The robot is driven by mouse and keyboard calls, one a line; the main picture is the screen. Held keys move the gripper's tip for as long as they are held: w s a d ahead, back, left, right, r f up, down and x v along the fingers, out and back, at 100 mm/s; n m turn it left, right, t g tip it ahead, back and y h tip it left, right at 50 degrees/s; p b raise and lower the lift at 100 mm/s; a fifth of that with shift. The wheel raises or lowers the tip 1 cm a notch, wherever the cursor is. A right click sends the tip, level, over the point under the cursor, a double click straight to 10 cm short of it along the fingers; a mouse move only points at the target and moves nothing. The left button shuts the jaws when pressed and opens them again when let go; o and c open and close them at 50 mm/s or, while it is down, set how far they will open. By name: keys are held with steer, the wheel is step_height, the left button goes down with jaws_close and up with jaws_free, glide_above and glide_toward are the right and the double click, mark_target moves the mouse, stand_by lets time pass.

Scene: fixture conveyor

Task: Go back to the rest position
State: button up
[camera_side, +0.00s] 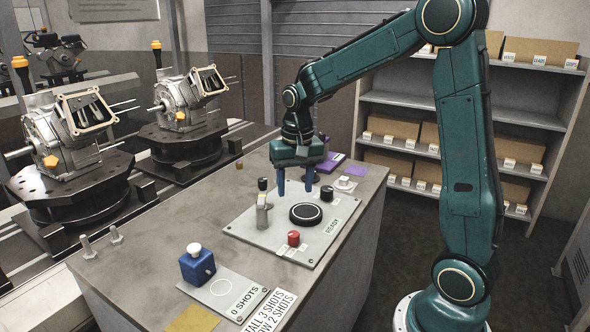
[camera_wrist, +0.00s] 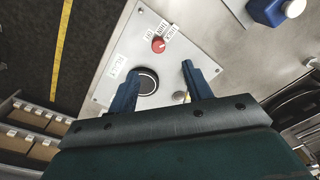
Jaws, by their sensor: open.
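My gripper (camera_side: 295,182) hangs from my teal arm above the far part of the bench in the side view. Its two blue fingers are apart, with nothing seen between them, and point down over the control panel (camera_side: 258,241). The panel carries a black round pad (camera_side: 305,214), a red knob (camera_side: 293,238), a grey upright piece (camera_side: 262,211) and a "READY" label (camera_side: 333,227). In the wrist view, my gripper (camera_wrist: 160,82) shows both fingers spread, with the black pad (camera_wrist: 147,82) beside the left finger and the red knob (camera_wrist: 158,45) beyond the fingertips.
A blue block with a white top (camera_side: 197,264) stands on a "0 SHOTS" plate (camera_side: 226,292) at the bench's near end. Engine parts (camera_side: 65,130) sit on round fixtures at left. A shelf with cardboard boxes (camera_side: 400,129) stands behind my arm. Bare bench lies left of the panel.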

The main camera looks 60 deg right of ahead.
steer(key=s+a+r+n+t, duration=0.2)
steer(key=s+a+r+n, duration=0.2)
steer(key=s, duration=0.5)
steer(key=s+a+r+n+t, duration=0.3)
steer(key=s+a, duration=0.3)
steer(key=s, duration=0.4)
steer(key=shift+a+r+n, duration=0.4)
steer(key=shift+r+n, duration=0.2)
